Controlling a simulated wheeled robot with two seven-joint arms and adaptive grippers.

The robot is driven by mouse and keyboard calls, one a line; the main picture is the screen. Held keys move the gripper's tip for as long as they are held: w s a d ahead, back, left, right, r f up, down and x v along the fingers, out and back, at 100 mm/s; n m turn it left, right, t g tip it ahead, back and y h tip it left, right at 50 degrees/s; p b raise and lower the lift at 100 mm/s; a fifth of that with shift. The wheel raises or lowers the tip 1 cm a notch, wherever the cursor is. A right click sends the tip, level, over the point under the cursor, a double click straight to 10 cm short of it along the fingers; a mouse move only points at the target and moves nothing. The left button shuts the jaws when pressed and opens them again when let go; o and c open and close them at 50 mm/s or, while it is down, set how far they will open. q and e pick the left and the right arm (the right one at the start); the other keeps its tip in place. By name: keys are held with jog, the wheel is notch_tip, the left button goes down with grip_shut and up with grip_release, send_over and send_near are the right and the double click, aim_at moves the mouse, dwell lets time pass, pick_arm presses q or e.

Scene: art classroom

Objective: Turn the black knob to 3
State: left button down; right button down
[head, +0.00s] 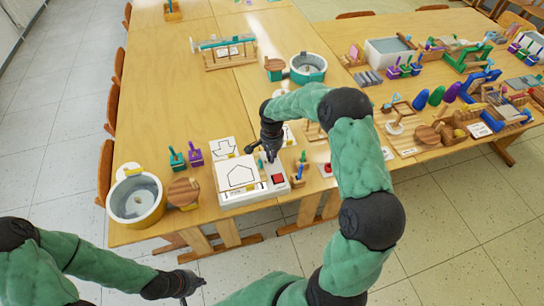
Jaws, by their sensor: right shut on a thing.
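A white device box (225,197) stands near the front edge of the table, with an outlined panel and a red square on its top. My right gripper (270,158) reaches down from above to the box's right rear part and is shut there. The black knob is hidden by the dark fingers, and its pointer and any numbers cannot be read. My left gripper (198,284) is low in front of the table, away from the box, over the floor; its fingers are too small to judge.
A yellow-and-grey round tub (135,199) and a wooden disc (183,192) stand left of the box. Purple and teal stamps (195,153) are behind them. Small tools (299,170) stand close on the right. The table's left middle (160,90) is clear.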

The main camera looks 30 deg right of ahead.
jog(key=m+b, duration=0.1)
jog(key=m, duration=0.3)
jog(key=shift+m, duration=0.3)
jog(key=m+b, duration=0.1)
jog(key=m, duration=0.3)
jog(key=shift+a+m, duration=0.15)
jog(key=shift+m, duration=0.25)
jog(key=shift+b, duration=0.3)
jog(key=c, duration=1.2)
grip_release()
notch_tip(320, 180, up, 12)
